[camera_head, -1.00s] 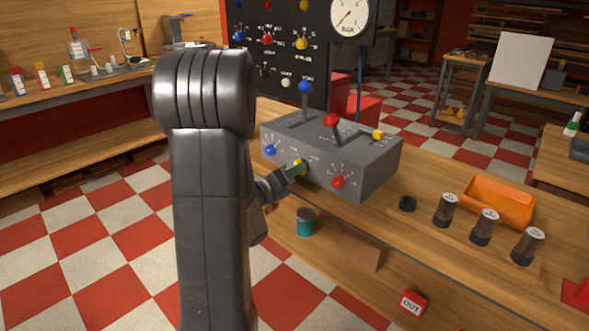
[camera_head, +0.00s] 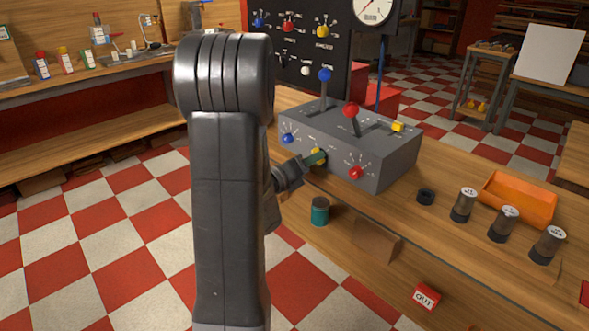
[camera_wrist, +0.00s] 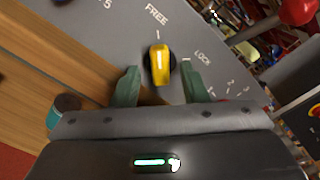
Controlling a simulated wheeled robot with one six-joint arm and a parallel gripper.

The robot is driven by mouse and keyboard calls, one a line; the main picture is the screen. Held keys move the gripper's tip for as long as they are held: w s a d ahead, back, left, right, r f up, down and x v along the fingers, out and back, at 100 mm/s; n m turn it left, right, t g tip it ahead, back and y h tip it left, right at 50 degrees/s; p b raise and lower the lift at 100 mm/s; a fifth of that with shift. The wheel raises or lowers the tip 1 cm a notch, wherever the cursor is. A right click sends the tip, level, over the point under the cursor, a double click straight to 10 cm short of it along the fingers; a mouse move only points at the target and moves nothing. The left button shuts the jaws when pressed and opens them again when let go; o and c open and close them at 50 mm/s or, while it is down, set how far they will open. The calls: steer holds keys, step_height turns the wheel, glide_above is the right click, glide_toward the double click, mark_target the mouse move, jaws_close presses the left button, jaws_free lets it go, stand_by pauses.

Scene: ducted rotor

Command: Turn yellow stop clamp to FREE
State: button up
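The yellow stop clamp (camera_wrist: 158,65) is a small knob on the front of a grey control box (camera_head: 398,163). In the wrist view its long axis runs up the picture and its white line points at the FREE mark (camera_wrist: 157,14). The LOCK mark (camera_wrist: 203,55) is to its right. My gripper (camera_wrist: 160,82) is open, with one green finger on each side of the knob and a gap to both. In the head view my gripper (camera_head: 314,158) is at the box front and partly hides the yellow knob (camera_head: 319,152).
A blue knob (camera_head: 288,138) and a red knob (camera_head: 355,173) flank the clamp. Blue (camera_head: 325,75) and red (camera_head: 351,110) levers stand on top. Dark cylinders (camera_head: 504,224) and an orange tray (camera_head: 520,198) are at the right on the bench.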

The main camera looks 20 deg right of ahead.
steer(key=p+v, duration=0.1)
steer(key=v, duration=1.2)
steer(key=b+x, duration=0.1)
steer(key=x, duration=1.2)
steer(key=shift+w+d, duration=0.15)
steer(key=shift+d, duration=0.2)
steer(key=shift+a, duration=0.1)
